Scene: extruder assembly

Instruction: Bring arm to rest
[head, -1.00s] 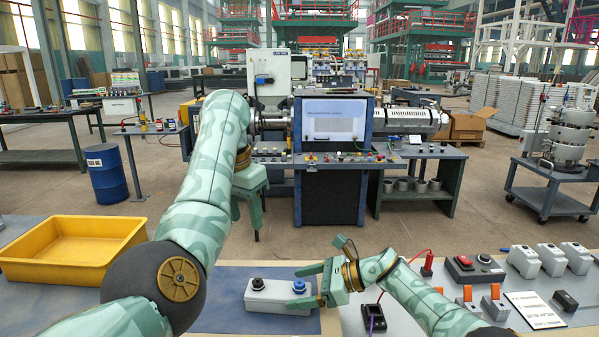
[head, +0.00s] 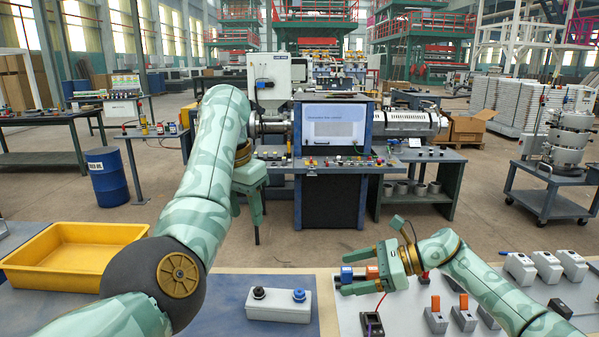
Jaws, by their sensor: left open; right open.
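My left gripper (head: 256,222) hangs fingers down over the floor, in front of the machine and beyond the table edge. It is open and empty. My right gripper (head: 346,283) is low over the light panel (head: 345,325) on the right side of the table, fingers pointing left. It is open. A blue-topped switch (head: 346,273) and an orange-topped switch (head: 372,271) show at its fingers; I cannot tell whether they touch. A grey box (head: 279,312) with a black knob and a blue knob sits on the blue mat, left of and apart from the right gripper.
A yellow tray (head: 75,258) stands on the left of the table. Orange rocker switches (head: 463,301), a small black meter (head: 372,325) and pale grey modules (head: 547,267) are on the panel around my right arm. The blue mat around the grey box is clear.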

